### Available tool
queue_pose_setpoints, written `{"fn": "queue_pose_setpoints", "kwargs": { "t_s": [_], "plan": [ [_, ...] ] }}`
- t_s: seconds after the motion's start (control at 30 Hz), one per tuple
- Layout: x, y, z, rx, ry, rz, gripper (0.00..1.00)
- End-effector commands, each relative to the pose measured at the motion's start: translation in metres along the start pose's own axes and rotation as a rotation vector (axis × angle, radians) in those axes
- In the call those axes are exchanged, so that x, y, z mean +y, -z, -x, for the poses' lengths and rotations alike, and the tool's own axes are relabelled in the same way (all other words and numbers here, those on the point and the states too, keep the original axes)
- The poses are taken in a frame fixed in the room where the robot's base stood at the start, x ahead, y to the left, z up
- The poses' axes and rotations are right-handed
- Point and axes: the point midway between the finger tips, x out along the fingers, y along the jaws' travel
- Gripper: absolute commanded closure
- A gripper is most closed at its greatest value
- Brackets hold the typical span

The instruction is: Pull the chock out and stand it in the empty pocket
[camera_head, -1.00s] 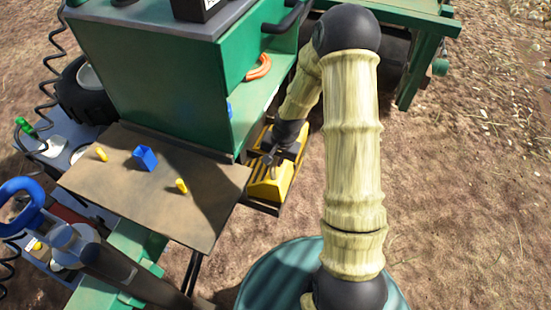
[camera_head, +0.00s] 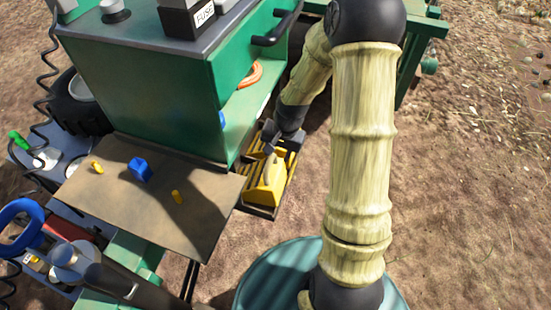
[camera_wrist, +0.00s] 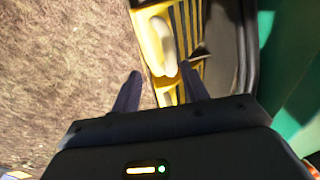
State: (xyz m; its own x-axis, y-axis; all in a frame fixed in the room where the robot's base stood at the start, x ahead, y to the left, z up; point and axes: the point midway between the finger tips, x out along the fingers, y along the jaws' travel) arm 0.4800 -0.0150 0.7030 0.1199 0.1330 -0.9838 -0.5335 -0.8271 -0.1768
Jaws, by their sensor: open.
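The yellow chock (camera_head: 267,190) sits in a low dark holder (camera_head: 258,209) with yellow-and-black stripes, beside the green cabinet. In the wrist view the chock (camera_wrist: 151,40) shows at top centre, with a pale rounded bar, perhaps its handle (camera_wrist: 160,45), along it. My gripper (camera_head: 271,147) is above the chock's far end. In the wrist view my gripper (camera_wrist: 160,71) is open, its two dark fingers apart, the pale bar's near end between their tips in the picture. I cannot tell whether they touch it. I cannot make out the empty pocket clearly; my arm and gripper hide part of the holder.
The green cabinet (camera_head: 150,90) stands close on the left of the holder. A brown board (camera_head: 140,205) with a blue block and two yellow pegs juts out in front. An orange coil (camera_head: 250,75) lies on the cabinet shelf. Open dirt ground lies right.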

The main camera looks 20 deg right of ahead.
Motion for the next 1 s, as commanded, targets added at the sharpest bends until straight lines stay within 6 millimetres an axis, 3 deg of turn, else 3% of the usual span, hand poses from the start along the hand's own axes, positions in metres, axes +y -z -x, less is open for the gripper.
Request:
{"fn": "queue_pose_setpoints", "kwargs": {
  "t_s": [0.03,0.2,0.4,1.0],
  "plan": [
    [-0.001,0.001,0.015,0.006,0.002,0.0,0.56],
    [-0.002,0.001,0.049,0.009,0.004,0.001,0.56],
    [-0.001,0.001,0.075,0.011,0.006,-0.001,0.56],
    [-0.002,0.0,0.079,0.01,0.006,0.003,0.56]
  ]
}}
